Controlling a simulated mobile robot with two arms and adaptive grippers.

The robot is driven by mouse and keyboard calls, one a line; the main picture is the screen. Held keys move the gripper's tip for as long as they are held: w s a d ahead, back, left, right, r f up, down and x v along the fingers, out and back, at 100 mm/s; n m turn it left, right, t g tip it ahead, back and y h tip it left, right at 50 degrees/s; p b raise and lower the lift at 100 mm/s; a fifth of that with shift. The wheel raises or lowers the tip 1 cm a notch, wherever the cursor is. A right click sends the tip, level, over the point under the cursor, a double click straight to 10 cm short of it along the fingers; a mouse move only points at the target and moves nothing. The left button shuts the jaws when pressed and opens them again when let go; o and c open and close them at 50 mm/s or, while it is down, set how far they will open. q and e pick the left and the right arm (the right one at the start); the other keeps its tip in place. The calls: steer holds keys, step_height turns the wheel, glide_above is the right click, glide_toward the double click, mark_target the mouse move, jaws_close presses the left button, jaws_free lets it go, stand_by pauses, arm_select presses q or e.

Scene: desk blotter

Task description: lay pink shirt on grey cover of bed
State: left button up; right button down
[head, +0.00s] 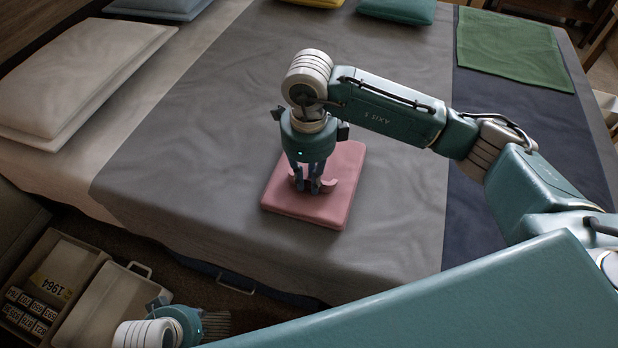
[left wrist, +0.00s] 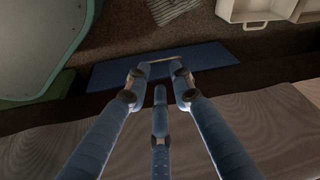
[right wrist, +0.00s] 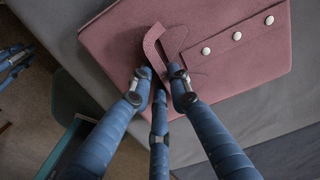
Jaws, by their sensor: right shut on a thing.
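The pink shirt (head: 345,165) is folded into a flat square and lies on the grey cover (head: 400,210) of the bed, near its front edge. My right gripper (head: 312,188) points down over the shirt and is shut on its collar. In the right wrist view, the shirt (right wrist: 110,40) shows pale buttons, and the fingertips (right wrist: 158,78) pinch the collar. My left gripper (left wrist: 160,85) is open and empty beside the bed. Its wrist shows at the bottom left of the head view, but its fingers do not show clearly there.
Pale pillows (head: 85,75) lie at the left. A green cloth (head: 515,50) lies on the dark blue strip (head: 470,215) at the right. A teal folded item (head: 397,9) is at the back. An open box (head: 60,270) stands on the floor. Grey cover around the shirt is clear.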

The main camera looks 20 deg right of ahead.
arm_select(q)
steer(key=shift+s+r, duration=0.1)
steer(key=shift+r, duration=0.3)
arm_select(e)
steer(key=c, duration=1.6)
jaws_free()
steer(key=shift+c, duration=0.2)
